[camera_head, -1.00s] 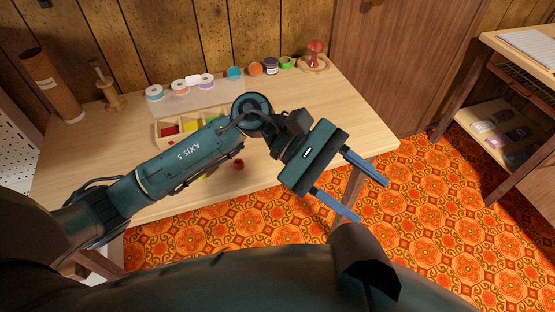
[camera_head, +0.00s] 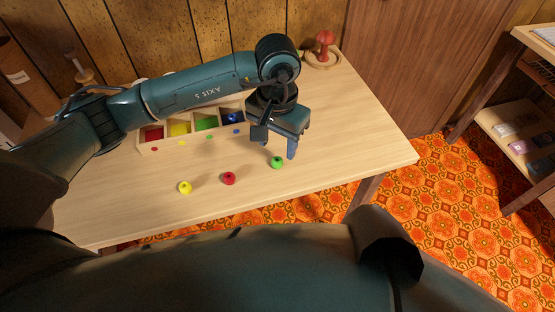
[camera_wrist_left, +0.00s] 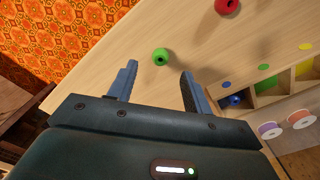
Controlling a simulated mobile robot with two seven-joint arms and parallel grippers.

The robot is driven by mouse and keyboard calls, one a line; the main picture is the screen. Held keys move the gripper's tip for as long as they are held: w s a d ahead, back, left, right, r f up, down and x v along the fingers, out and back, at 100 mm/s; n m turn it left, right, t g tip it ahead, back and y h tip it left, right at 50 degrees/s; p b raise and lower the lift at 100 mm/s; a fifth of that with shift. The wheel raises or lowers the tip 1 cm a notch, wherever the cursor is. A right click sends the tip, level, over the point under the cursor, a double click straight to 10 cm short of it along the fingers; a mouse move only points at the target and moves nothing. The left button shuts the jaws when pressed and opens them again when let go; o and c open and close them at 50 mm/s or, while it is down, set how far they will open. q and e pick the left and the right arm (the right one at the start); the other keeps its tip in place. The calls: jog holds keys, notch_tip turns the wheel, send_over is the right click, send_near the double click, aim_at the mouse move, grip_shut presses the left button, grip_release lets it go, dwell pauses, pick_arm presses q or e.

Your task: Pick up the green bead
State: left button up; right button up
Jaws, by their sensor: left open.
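The green bead (camera_head: 277,162) lies on the table near its front right part. It also shows in the left wrist view (camera_wrist_left: 161,57), just beyond and between the open fingertips. My left gripper (camera_head: 298,141) points down above the table, just behind and right of the green bead. In the left wrist view the left gripper (camera_wrist_left: 158,80) has its two blue fingers apart with nothing between them. The red bead (camera_head: 229,178) and yellow bead (camera_head: 185,187) lie to the left of the green one. My right gripper does not show.
A wooden sorting box (camera_head: 146,146) with coloured compartments and matching dots stands behind the beads. A blue bead (camera_wrist_left: 236,99) sits at its blue compartment. A red mushroom-shaped thing (camera_head: 325,44) stands at the back right. The table's right side is clear.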

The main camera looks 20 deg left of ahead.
aim_at(277, 160)
pick_arm(q)
notch_tip(277, 160, down, 6)
jog(key=shift+r+p, duration=0.15)
jog(key=shift+p, duration=0.15)
jog(key=c, duration=1.1)
